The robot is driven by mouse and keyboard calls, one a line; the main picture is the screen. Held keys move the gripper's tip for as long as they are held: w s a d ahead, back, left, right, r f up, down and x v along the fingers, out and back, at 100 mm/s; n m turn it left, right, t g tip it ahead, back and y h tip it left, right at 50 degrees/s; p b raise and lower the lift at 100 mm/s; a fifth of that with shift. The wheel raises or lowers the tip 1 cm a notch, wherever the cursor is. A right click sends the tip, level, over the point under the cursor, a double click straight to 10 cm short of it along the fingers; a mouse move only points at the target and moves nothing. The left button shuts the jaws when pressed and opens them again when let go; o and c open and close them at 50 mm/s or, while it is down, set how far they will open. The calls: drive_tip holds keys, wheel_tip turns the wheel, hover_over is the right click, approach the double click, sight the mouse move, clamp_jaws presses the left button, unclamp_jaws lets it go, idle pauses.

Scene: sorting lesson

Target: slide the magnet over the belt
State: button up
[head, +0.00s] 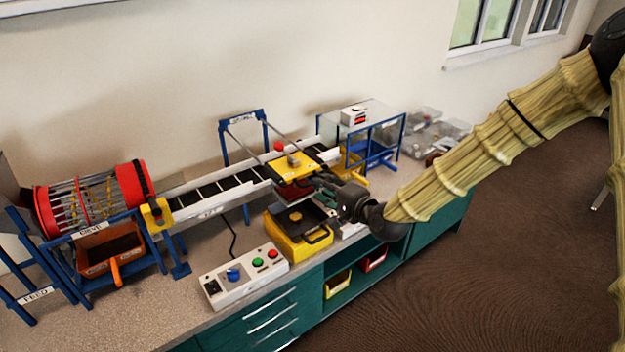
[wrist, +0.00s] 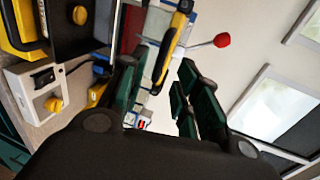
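The magnet carriage is a yellow plate (head: 293,166) on rails across the belt (head: 222,190), with a dark red block under it. It sits near the belt's right end, over or close to the belt; I cannot tell exactly. My gripper (head: 322,186) is at the plate's right front side. In the wrist view, my gripper's dark green fingers (wrist: 160,75) stand apart, and a yellow bar with a black grip (wrist: 172,45) shows between and beyond their tips. I see no finger closed on it. Any contact is hidden in the head view.
A control box (head: 246,275) lies at the bench front. A red-ended sieve drum (head: 95,198) is at left, a clear-topped blue stand (head: 372,130) at right. A red ball (wrist: 222,40) on a rod is near the fingers.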

sight(299, 182)
drive_tip(key=shift+p+x, duration=0.7)
drive_tip(key=shift+x, duration=2.2)
drive_tip(key=shift+c, duration=0.2)
clamp_jaws()
